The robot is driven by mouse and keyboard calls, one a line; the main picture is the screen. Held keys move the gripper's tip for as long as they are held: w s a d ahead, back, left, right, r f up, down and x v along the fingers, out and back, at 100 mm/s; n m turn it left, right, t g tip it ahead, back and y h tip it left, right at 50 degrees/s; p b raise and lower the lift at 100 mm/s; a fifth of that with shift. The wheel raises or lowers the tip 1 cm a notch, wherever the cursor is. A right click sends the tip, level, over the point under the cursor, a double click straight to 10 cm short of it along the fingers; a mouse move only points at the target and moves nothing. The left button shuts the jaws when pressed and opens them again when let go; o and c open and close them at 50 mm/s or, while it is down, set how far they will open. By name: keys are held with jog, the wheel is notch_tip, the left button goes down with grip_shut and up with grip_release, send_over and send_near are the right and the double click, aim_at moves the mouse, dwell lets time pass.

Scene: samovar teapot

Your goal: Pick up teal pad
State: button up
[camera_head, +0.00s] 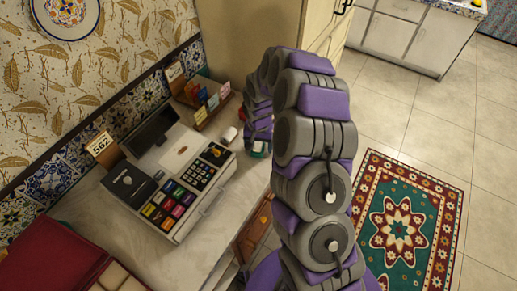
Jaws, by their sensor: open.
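My purple-and-grey arm arches over the right end of the counter and comes down beside the cash register. My gripper (258,148) is at its lower end, small and partly hidden by the arm; it is open. A small teal-green patch (259,146) shows right at the gripper, with a little red beside it. It may be the teal pad, but I cannot tell for sure. I cannot tell whether the gripper touches it.
A cash register (180,180) with coloured keys fills the middle of the counter (90,206). A rack of coloured cards (208,103) and a small white roll (230,134) stand near the gripper. A red box (45,262) is at lower left. A patterned rug (408,222) lies on the floor.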

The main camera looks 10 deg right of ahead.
aim_at(258, 144)
jog(key=shift+a, duration=0.15)
jog(key=shift+a, duration=0.15)
jog(key=c, duration=1.2)
jog(key=shift+r, duration=0.15)
jog(key=shift+r, duration=0.2)
notch_tip(258, 144, up, 3)
jog(key=shift+w+p, duration=0.1)
jog(key=shift+p, duration=0.45)
jog(key=s+d, duration=0.2)
jog(key=d, duration=0.2)
jog(key=s+d+r+p, duration=0.1)
jog(key=s+d, duration=0.2)
jog(key=d, duration=0.2)
jog(key=s+d+p, duration=0.1)
jog(key=s+d, duration=0.2)
jog(key=d, duration=0.2)
jog(key=shift+d+r, duration=0.1)
jog(key=shift+r, duration=0.1)
